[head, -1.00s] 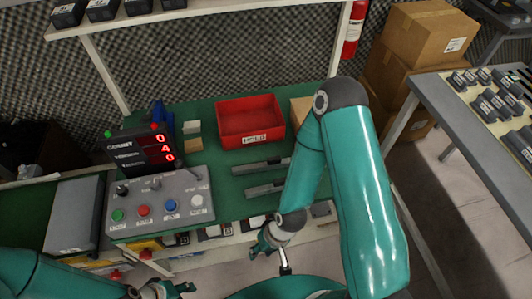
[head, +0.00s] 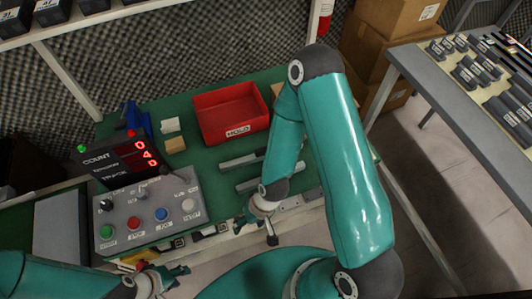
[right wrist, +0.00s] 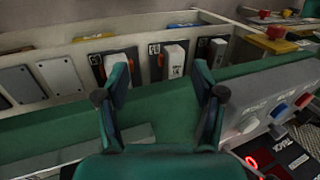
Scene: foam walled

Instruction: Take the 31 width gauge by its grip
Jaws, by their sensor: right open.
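Several gauges with pale grips stand in black-backed slots of a white rack along the bench front; in the right wrist view they show at left (right wrist: 116,60), middle (right wrist: 174,58) and right (right wrist: 217,50). Their number labels are too small to read surely, so I cannot tell which is the 31 width gauge. My right gripper (right wrist: 160,85) is open and empty, its fingers spread in front of the rack. In the head view my right gripper (head: 243,222) is at the bench's front edge. My left gripper (head: 175,274) is low, in front of the button panel; its jaws are unclear.
A button panel (head: 130,208) and red-digit counter (head: 118,162) stand at the bench's left. A red bin (head: 238,131) and grey bars (head: 240,161) lie on the green bench top. A side table (head: 445,105) with several dark blocks stands at right.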

